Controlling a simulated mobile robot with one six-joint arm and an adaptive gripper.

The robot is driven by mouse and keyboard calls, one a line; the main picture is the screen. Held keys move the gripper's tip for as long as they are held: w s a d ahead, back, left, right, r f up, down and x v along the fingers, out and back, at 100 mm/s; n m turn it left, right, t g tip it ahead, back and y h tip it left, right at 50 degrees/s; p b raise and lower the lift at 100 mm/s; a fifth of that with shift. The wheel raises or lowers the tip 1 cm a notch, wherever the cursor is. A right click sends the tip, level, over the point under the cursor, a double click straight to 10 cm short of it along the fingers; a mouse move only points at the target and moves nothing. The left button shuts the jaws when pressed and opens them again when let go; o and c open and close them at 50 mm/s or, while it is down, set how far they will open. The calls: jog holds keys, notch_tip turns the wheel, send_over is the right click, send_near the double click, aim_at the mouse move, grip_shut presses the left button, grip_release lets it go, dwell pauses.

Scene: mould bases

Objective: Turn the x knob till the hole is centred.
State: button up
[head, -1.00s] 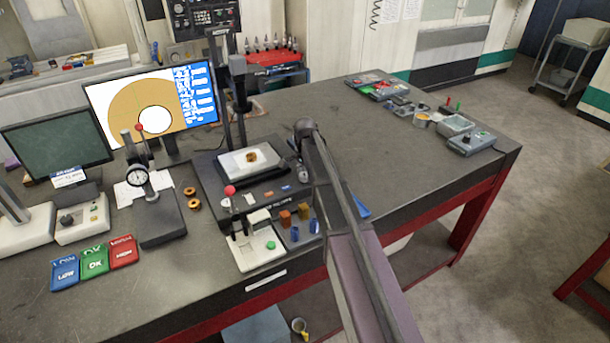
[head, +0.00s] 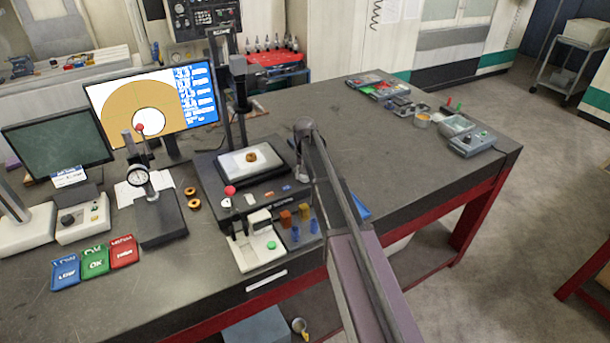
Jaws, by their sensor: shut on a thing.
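The monitor (head: 200,112) shows a magnified tan ring (head: 125,105) with a white hole (head: 149,122), low in the picture and a little right of the faint crosshair. The ring part (head: 250,156) lies on the pale glass of the measuring stage (head: 232,166), under the camera column (head: 240,110). My gripper (head: 302,176) is at the right side of the stage, pointing down, shut on the x knob. The knob itself is hidden behind my gripper and arm.
Two loose rings (head: 192,198) lie left of the stage beside a dial gauge stand (head: 160,222). Blue, green (head: 95,262) and red trays sit at front left. Small orange and blue blocks (head: 303,212) stand in front of the stage. The table's right half is mostly clear.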

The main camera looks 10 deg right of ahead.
jog(key=n, duration=0.4)
jog(key=shift+a, duration=0.15)
dwell(0.4)
jog(key=o, duration=1.1)
jog(key=shift+o, duration=0.2)
